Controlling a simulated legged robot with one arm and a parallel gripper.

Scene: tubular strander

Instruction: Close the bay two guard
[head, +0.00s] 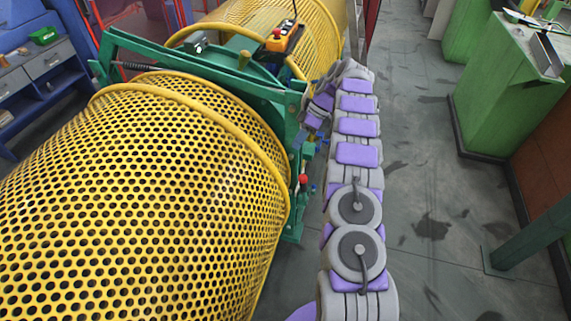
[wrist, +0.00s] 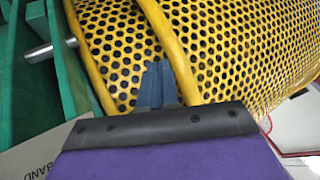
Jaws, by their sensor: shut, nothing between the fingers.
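Two yellow perforated guards show in the head view. A large near guard (head: 140,190) fills the left, and a far guard (head: 285,25) stands behind the green frame (head: 190,68). I cannot tell which is the bay two guard. In the wrist view, my gripper (wrist: 156,72) has its blue-grey fingers together and empty. They point at a yellow mesh guard (wrist: 225,40), by its curved tubular rim (wrist: 168,45). I cannot tell whether they touch it. In the head view, my arm reaches forward along the right of the frame and bends left, and the fingers are not clear.
An orange-yellow control box (head: 283,38) sits on top of the frame. A red knob (head: 303,179) is on the frame's right side. Green cabinets (head: 510,85) stand at the right. A blue workbench (head: 40,85) is at the far left. The grey floor right of my arm is clear.

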